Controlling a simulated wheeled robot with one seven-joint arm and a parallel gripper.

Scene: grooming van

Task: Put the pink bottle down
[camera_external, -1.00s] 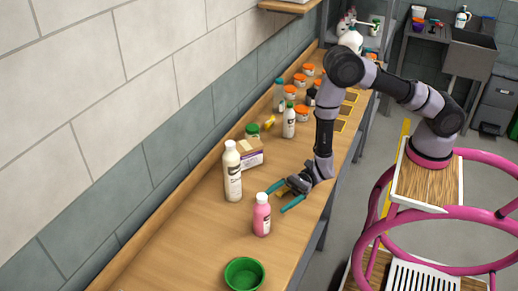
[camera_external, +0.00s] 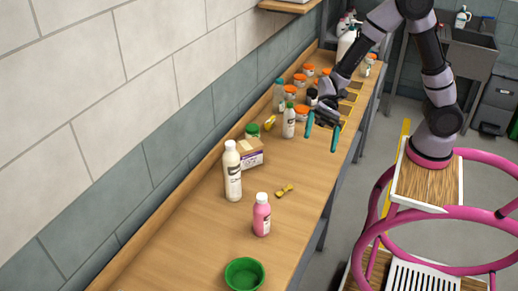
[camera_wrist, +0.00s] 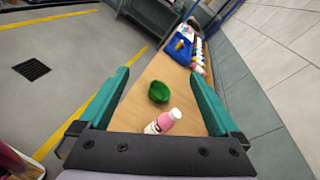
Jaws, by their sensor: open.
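The pink bottle (camera_external: 261,216) with a white cap stands upright on the wooden counter (camera_external: 215,245), between a tall white bottle and a green bowl. My gripper (camera_external: 322,135) is open and empty, above the counter's right edge, well apart from the pink bottle and farther back along the counter. In the wrist view my gripper's teal fingers (camera_wrist: 160,95) are spread wide. The pink bottle (camera_wrist: 165,121) shows there between and beyond them, partly hidden at the bottom by the gripper body.
A green bowl (camera_external: 244,274) stands at the counter's near end. A tall white bottle (camera_external: 232,172), a carton (camera_external: 250,153) and a small yellow item (camera_external: 284,190) are near the pink bottle. Several orange-lidded jars (camera_external: 300,80) stand farther back. The wall borders the left side.

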